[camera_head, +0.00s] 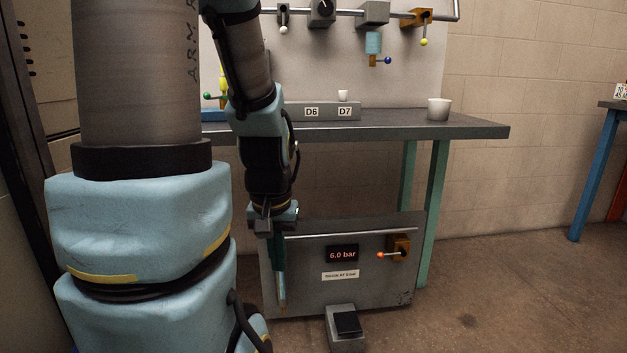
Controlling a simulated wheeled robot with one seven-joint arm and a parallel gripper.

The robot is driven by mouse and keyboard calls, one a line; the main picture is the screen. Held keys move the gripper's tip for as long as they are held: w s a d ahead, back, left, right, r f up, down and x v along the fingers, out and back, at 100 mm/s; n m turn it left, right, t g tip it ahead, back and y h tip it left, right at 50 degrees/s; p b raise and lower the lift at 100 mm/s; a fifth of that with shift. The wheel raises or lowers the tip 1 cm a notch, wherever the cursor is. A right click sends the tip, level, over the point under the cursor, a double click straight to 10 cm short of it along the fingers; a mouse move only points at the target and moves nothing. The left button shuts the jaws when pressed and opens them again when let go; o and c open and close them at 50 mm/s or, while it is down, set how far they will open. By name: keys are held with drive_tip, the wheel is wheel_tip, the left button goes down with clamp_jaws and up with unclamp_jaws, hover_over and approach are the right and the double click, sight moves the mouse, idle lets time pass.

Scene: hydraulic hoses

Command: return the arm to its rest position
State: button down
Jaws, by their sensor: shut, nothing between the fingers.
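My arm comes down from the upper left in the head view. My gripper (268,224) hangs at its end, pointing down in front of the upper left part of the grey panel under the bench. It is shut and I see nothing held in it. A thin teal upright strip (280,275) shows just below it; I cannot tell whether it touches the gripper. The fingertips are small and hard to make out.
The bench (470,131) stands behind my arm, with a white cup (438,109) and a D6/D7 block (328,111). The grey panel (375,285) has a 6.0 bar display (342,254) and an orange-tipped lever (389,254). A pedal (346,325) is on the floor. Floor at right is clear.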

wheel_tip(320, 180, up, 26)
drive_tip(key=p, duration=2.5)
drive_tip(key=shift+r, duration=0.25)
